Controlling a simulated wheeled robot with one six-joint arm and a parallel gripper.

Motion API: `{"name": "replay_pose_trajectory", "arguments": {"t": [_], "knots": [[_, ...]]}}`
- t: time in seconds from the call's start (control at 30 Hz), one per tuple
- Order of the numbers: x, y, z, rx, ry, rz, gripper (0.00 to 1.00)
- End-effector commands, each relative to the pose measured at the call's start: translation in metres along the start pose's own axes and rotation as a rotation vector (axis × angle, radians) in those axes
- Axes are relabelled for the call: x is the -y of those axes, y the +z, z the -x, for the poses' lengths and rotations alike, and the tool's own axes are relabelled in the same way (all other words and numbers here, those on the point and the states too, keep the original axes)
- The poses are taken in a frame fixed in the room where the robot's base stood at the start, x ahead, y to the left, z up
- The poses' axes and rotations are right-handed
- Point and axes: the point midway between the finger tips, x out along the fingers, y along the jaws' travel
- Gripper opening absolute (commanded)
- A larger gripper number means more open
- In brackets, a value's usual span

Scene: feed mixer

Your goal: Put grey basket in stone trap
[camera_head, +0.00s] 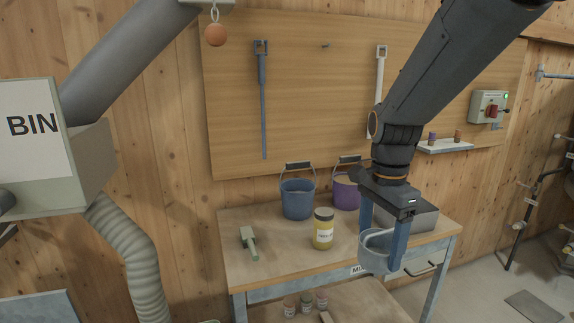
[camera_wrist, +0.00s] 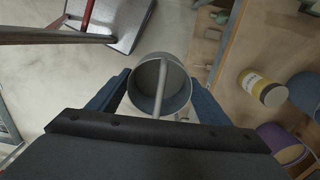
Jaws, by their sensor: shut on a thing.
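The grey basket (camera_head: 372,259) is a small round cup with a bar-like handle. My gripper (camera_head: 382,246) is shut on it and holds it in front of the workbench's right side, apart from the bench. In the wrist view the basket (camera_wrist: 175,103) sits between my two blue fingers, its open mouth facing the camera and the grey bar crossing it. The inside looks empty. I cannot pick out the stone trap for certain in either view.
The workbench (camera_head: 285,258) carries a blue bucket (camera_head: 298,200), a purple bucket (camera_head: 346,194), a yellow jar (camera_head: 323,231) and a green-handled brush (camera_head: 249,241). A BIN box (camera_head: 35,135) and ribbed hose stand left. Dark pipework (camera_head: 535,190) stands right.

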Motion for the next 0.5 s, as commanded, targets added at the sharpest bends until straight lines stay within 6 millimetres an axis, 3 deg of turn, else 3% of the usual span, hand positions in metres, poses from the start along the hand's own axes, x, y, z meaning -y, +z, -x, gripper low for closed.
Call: {"name": "replay_pose_trajectory", "arguments": {"t": [0.27,0.5], "knots": [[0.014,-0.002,-0.032,-0.003,0.003,0.145,0.43],[0.028,-0.009,-0.073,-0.006,0.005,0.325,0.43]]}}
